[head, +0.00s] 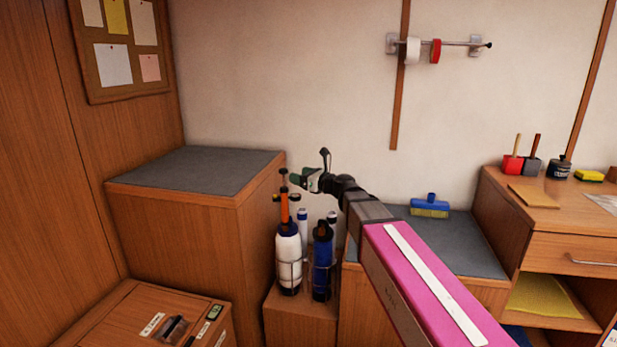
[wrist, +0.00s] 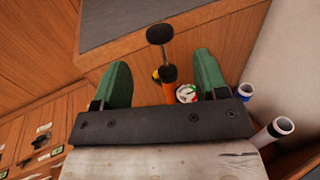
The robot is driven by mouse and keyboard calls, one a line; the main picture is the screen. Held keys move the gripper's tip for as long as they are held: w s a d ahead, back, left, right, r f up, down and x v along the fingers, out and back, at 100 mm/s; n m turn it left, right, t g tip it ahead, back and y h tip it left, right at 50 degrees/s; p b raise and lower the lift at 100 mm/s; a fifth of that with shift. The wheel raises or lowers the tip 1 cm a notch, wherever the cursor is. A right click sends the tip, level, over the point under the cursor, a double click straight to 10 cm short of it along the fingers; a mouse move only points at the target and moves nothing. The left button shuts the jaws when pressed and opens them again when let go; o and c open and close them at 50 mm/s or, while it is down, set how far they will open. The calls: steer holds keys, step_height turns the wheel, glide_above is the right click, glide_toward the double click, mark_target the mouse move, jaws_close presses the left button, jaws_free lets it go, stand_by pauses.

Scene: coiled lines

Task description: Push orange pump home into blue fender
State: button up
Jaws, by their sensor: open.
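White tubes with blue ends (head: 302,215) stand behind the fenders. A tall grey-topped cabinet (head: 205,168) is close on the left, and a lower grey-topped locker (head: 470,250) lies behind my arm. A wall rail (head: 460,43) holds tape rolls. The blue brush (head: 430,207) lies on the locker.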

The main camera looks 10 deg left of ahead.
mark_target(281, 170)
steer(key=x, duration=0.9)
steer(key=shift+w+a, duration=0.15)
steer(key=shift+a, duration=0.25)
steer(key=c, duration=1.1)
steer(key=shift+r, duration=3.2)
steer(key=shift+c, duration=0.3)
steer(key=shift+d, duration=0.1)
